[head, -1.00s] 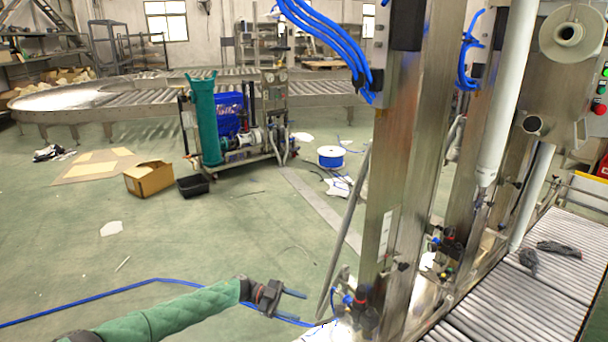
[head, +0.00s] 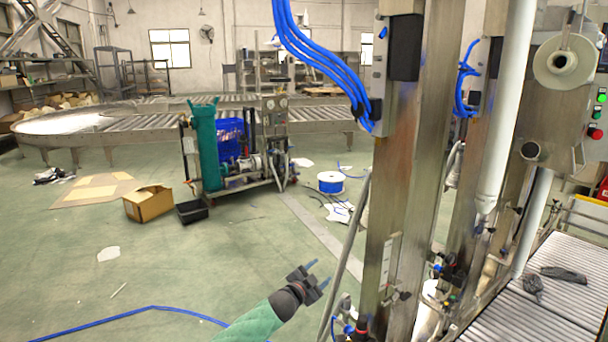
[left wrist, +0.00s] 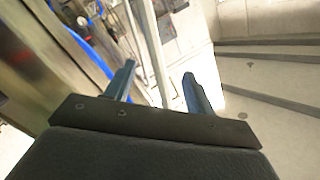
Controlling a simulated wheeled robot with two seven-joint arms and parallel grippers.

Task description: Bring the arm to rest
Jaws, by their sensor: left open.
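My left gripper (head: 317,274) is at the bottom middle of the head view, on an arm with a green sleeve. Its two bluish fingers stand apart with nothing between them. The left wrist view also shows the open, empty fingers of the left gripper (left wrist: 160,92). The gripper is just left of a tall steel frame post (head: 408,180) and a slanted grey pole (head: 345,255) in the head view; I cannot tell the exact gap. My right gripper is in neither view.
A roller conveyor (head: 535,305) with dark gloves (head: 563,274) on it stands at the right. A blue hose (head: 110,322) lies on the floor at the lower left. A cardboard box (head: 150,204) and black bin (head: 191,212) stand farther off. The floor at left centre is mostly clear.

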